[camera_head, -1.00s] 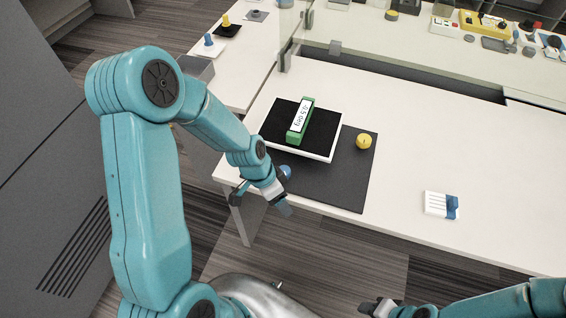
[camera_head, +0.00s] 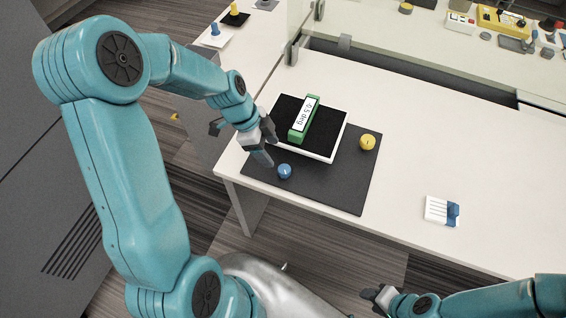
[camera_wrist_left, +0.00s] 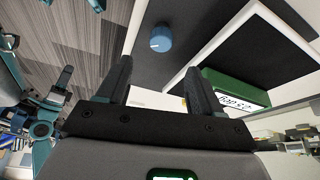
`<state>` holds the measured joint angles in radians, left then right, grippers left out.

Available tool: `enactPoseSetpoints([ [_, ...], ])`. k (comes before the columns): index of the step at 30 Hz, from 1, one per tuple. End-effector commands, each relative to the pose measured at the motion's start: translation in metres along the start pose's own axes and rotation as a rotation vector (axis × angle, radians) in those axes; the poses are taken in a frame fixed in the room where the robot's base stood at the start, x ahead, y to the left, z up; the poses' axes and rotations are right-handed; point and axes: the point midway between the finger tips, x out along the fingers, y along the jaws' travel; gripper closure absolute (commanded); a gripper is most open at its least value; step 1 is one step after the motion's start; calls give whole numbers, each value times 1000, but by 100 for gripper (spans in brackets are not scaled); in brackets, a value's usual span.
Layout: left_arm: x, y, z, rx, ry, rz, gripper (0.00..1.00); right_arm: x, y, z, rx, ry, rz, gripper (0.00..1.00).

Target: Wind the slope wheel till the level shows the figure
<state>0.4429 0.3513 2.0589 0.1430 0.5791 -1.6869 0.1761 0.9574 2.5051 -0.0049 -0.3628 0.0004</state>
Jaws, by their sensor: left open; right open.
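A blue wheel (camera_head: 284,171) with a pale mark stands on the dark mat (camera_head: 345,190), and it also shows in the left wrist view (camera_wrist_left: 161,39). A yellow wheel (camera_head: 367,142) stands on the mat to the right. Between them, a green level (camera_head: 294,136) lies on a black-topped white platform (camera_head: 327,151). Its white display ends in "deg"; the figure looks like -0.5, but the digits are small. My left gripper (camera_head: 262,146) is open and empty, up and left of the blue wheel and apart from it. My right gripper (camera_head: 377,297) is open and empty, off the table's front.
A clear panel (camera_head: 298,30) stands at the back left. The table is clear between mat and block.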

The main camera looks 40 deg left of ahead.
Motion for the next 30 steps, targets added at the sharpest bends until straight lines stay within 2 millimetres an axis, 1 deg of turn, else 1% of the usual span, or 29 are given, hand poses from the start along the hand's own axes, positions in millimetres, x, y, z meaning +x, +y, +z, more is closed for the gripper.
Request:
enactPoseSetpoints([
  [1, 13, 2, -1, 0, 0, 9, 34, -2, -1, 0, 0, 0, 0, 57],
  [6, 52, 1, -1, 0, 0, 6, 34, -5, -2, 0, 0, 0, 0, 57],
  [9, 70, 0, -1, 0, -1, 6, 34, -7, -2, 0, 0, 0, 0, 57],
  [12, 83, -2, -2, 2, 0, 3, 34, -8, -3, 0, 0, 0, 0, 57],
  [17, 93, -3, -2, 0, 0, 1, 34, -8, -3, 0, 0, 0, 0, 57],
  [24, 94, -3, -2, 0, 0, 0, 34, -8, -3, 0, 0, 0, 0, 57],
  [25, 94, -3, -2, 0, 0, 0, 38, -8, -3, 0, 0, 0, 0, 57],
  [26, 94, -3, -2, 0, 0, 0, 47, -8, -3, 0, 0, 0, 0, 57],
  [27, 94, -3, -2, 0, 0, 0, 60, -8, -3, 0, 0, 0, 0, 57],
  [30, 94, -3, -2, 0, 0, 1, 90, -8, -3, 0, 0, 0, 0, 57],
])
